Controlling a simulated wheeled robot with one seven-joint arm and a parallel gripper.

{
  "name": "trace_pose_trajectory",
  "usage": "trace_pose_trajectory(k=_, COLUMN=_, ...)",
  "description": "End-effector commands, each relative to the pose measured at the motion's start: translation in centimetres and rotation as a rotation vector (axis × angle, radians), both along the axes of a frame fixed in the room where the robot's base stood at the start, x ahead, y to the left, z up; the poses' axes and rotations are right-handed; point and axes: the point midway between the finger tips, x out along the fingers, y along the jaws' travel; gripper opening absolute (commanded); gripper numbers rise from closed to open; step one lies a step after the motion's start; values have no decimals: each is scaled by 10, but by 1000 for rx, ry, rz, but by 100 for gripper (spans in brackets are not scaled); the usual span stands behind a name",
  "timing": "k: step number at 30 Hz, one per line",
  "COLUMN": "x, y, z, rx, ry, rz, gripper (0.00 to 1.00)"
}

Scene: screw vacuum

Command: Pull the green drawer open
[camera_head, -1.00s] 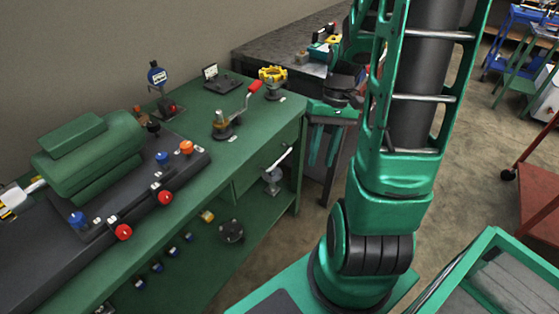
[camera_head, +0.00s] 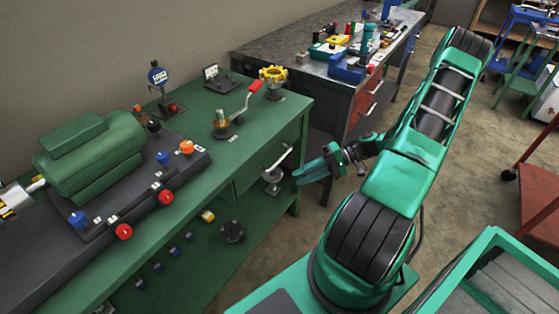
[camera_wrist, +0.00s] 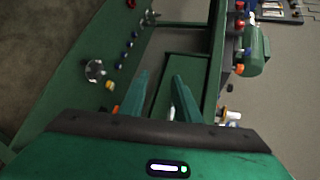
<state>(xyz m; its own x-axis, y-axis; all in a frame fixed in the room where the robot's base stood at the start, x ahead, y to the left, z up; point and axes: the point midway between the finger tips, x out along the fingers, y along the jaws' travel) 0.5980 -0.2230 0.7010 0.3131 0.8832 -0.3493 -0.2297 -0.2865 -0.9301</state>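The green drawer (camera_head: 252,174) is in the right end of the green workbench's front and looks shut. A pale bar handle (camera_head: 283,156) slants across its front. My gripper (camera_head: 298,176) is just right of the handle in the head view, with its fingers pointing left towards the bench. In the wrist view the two green fingers (camera_wrist: 160,88) are apart with nothing held between them. A pale piece that looks like the handle (camera_wrist: 172,112) shows near the right finger, partly hidden. I cannot tell the exact distance to it.
The green bench (camera_head: 262,125) carries a crank with a red grip (camera_head: 236,112), a yellow fitting (camera_head: 273,76) and a green motor (camera_head: 92,152). A silver part (camera_head: 271,179) sits below the handle. A dark table (camera_head: 300,50) stands behind. Open floor lies right of the bench.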

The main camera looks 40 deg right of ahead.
Motion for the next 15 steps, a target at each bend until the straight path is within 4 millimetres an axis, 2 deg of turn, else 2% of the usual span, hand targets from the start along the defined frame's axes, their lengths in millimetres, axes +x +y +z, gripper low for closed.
trace_pose_trajectory(k=6, x=16, y=-16, z=-14, rx=174, ry=-191, rz=-179, gripper=29)
trace_pose_trajectory(k=15, x=27, y=-45, z=-17, rx=315, ry=-410, rz=-397, gripper=29)
